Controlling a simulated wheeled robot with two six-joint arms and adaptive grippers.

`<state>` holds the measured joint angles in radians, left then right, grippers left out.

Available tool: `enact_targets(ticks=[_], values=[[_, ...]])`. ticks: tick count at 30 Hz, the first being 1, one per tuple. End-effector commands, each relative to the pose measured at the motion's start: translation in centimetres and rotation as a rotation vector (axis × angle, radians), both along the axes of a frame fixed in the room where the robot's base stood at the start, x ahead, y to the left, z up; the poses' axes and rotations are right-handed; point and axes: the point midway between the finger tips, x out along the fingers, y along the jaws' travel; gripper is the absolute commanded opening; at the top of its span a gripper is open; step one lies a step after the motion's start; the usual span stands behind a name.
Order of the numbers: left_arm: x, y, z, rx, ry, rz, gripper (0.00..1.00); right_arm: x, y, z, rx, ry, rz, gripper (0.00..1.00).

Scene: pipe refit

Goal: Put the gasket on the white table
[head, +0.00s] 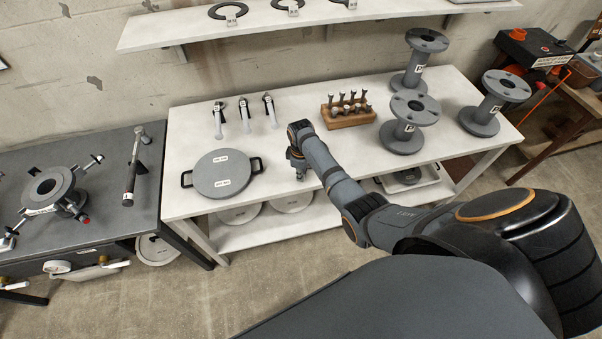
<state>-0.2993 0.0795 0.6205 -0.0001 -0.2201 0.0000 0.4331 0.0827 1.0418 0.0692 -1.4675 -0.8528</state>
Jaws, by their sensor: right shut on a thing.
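The white table (300,105) stands against the wall in the middle of the view. My right gripper (298,174) is by its front edge, right of the round grey lid, pointing down. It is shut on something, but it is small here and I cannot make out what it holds. Black ring gaskets with white tags lie on the wall shelf: one at the left (228,11), one in the middle (287,5), and one partly cut off at the right (345,3). My left gripper is out of view.
On the white table are a grey lid (222,174), several small hand tools (244,113), a wooden rack (347,116) and three flanged grey pipe pieces (402,122). A dark bench (105,205) with a flanged fitting (50,189) stands left. The table's middle is clear.

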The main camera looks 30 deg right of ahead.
Motion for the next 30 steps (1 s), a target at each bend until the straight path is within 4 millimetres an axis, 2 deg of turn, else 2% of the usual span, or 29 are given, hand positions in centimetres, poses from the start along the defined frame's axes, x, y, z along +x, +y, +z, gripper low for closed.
enact_targets(ticks=[11, 12, 17, 24, 29, 30], values=[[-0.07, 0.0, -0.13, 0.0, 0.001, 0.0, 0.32, 0.02, 0.02, -0.31, 0.0, 0.0, 0.0, 0.0], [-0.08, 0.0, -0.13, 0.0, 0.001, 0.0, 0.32, 0.02, 0.02, -0.3, 0.0, 0.0, 0.0, 0.1], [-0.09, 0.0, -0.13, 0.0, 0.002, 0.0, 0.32, 0.02, 0.01, -0.31, 0.0, 0.0, 0.0, 0.32], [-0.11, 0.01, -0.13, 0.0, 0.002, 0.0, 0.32, 0.0, 0.01, -0.32, 0.0, 0.0, 0.0, 0.34], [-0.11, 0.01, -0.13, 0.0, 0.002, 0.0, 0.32, -0.01, 0.01, -0.33, 0.0, 0.0, 0.0, 0.56], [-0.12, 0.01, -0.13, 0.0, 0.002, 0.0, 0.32, -0.02, 0.0, -0.33, 0.0, 0.0, 0.0, 0.57]])
